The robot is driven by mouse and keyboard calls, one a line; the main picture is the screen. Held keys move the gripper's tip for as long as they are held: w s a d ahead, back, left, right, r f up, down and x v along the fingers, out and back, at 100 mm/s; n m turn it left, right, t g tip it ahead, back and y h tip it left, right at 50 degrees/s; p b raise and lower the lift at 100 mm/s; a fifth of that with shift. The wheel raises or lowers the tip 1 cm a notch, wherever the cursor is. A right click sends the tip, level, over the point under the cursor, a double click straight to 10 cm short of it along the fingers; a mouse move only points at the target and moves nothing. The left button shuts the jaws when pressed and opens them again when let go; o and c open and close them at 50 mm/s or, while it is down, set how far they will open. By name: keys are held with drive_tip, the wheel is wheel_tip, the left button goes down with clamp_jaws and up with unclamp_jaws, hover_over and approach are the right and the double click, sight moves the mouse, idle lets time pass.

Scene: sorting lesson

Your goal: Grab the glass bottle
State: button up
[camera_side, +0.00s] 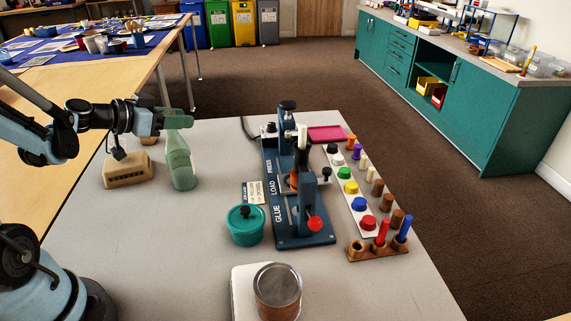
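The glass bottle (180,168) is pale green and see-through. It stands upright on the grey table, left of the blue press. My gripper (178,119) reaches in from the left at the height of the bottle's neck. Its greenish fingers overlap the neck and top of the bottle in this view. The top of the bottle is hidden or blends with the fingers. I cannot tell whether the fingers are closed on the neck or only around it.
A beige box (128,172) stands close left of the bottle. A metal tin (277,291) is at the front. Coloured pegs and knobs line the right side.

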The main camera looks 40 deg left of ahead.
clamp_jaws()
drive_tip(key=shift+r, duration=0.15)
